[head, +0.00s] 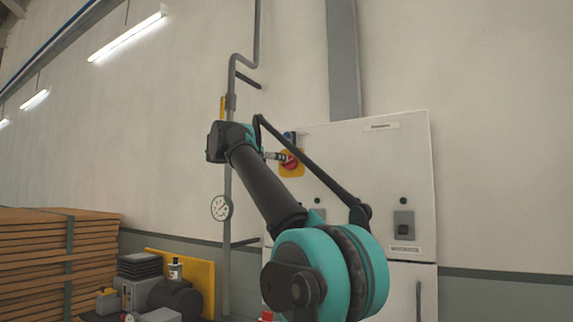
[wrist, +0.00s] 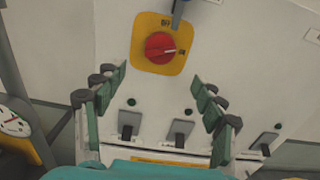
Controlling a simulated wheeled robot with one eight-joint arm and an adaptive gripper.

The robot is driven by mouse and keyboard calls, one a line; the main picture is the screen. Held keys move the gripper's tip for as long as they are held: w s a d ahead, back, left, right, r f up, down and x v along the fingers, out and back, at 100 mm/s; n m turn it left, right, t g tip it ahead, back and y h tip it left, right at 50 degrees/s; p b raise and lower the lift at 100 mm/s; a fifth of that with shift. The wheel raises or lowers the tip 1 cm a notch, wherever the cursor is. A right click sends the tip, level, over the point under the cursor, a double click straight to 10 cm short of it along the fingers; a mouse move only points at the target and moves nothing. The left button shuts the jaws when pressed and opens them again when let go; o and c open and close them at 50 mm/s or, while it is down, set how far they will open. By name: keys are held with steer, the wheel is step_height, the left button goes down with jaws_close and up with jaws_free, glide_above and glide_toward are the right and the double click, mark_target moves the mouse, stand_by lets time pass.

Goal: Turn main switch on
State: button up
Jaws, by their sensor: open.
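The main switch is a red rotary knob (wrist: 160,47) on a yellow plate (wrist: 142,57), on the front of a white cabinet. A pale mark on the knob points right, toward a small label; another label sits above the knob. In the head view the red knob (head: 290,160) shows just right of my gripper (head: 272,156). My gripper (wrist: 158,80) is open and empty, with a finger to each side in the wrist view. The knob lies beyond the fingertips, between their lines and apart from them. A blue part (wrist: 178,10) hangs above the plate, partly cut off.
Smaller levers (wrist: 180,130) sit below the knob on the cabinet (head: 395,150). A grey vertical pipe with a gauge (head: 221,208) stands left of the cabinet. Stacked boards (head: 55,260) and equipment (head: 150,292) stand at lower left.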

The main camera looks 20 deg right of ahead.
steer(key=x, duration=1)
steer(key=shift+w+d, duration=0.1)
steer(key=shift+c, duration=0.4)
steer(key=c, duration=1.1)
steer(key=shift+m, duration=2.3)
steer(key=o, duration=1.2)
steer(key=v, duration=1.2)
